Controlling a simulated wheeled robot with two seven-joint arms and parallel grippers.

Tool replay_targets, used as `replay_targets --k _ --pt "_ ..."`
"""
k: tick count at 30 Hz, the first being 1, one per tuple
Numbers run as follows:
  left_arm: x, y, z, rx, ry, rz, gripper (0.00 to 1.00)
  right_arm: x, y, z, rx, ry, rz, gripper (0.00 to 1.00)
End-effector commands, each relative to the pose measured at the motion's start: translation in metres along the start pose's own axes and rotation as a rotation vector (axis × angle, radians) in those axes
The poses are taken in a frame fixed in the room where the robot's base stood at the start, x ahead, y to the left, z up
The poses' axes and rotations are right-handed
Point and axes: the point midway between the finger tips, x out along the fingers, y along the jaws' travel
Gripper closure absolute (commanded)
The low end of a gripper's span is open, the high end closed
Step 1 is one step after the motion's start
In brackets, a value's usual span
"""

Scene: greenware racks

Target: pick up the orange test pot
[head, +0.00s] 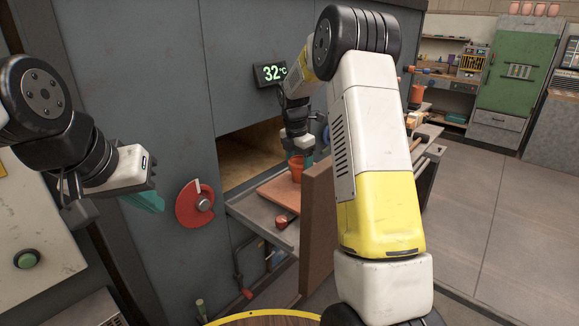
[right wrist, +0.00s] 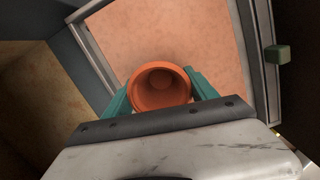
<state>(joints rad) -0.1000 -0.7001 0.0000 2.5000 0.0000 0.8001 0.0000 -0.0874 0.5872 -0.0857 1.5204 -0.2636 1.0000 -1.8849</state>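The orange test pot (head: 296,168) is upright at the kiln-like opening, by the terracotta-coloured board in the head view. In the right wrist view I look into the open mouth of the pot (right wrist: 160,85). My right gripper (right wrist: 159,80) has its teal fingers on either side of the pot. They look close to or against its wall; I cannot tell whether they press on it. In the head view the right gripper (head: 303,160) is partly hidden behind the pot. My left gripper (head: 143,201) is at the left, away from the pot, its fingers seen edge-on.
The terracotta board (head: 278,193) lies on a grey shelf (head: 252,212) before the dark opening (head: 250,155). A red-handled knob (head: 282,222) sits at the shelf's front. A brown upright panel (head: 318,230) stands close on the right. A red dial (head: 194,204) is on the grey wall.

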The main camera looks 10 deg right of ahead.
Motion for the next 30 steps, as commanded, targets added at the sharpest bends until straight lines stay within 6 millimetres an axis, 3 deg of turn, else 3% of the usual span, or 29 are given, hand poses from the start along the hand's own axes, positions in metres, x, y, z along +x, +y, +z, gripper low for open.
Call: replay_targets --k 1,6,7,17,26,30 --pt "0.0 0.0 0.0 0.0 0.0 0.0 1.0 0.0 0.0 0.0 0.0 0.0 0.0 0.45" --pt "0.0 0.0 0.0 0.0 0.0 0.0 1.0 0.0 0.0 0.0 0.0 0.0 0.0 0.79" --pt "0.0 0.0 0.0 0.0 0.0 0.0 1.0 -0.001 0.0 0.0 0.0 0.0 0.001 0.81" --pt "0.0 0.0 0.0 0.0 0.0 0.0 1.0 -0.004 0.0 0.001 0.0 -0.001 0.002 0.81" --pt "0.0 0.0 0.0 0.0 0.0 0.0 1.0 -0.036 0.001 0.005 0.0 -0.001 0.003 0.81" --pt "0.0 0.0 0.0 0.0 0.0 0.0 1.0 -0.041 -0.017 -0.015 -0.003 0.0 0.001 0.81"
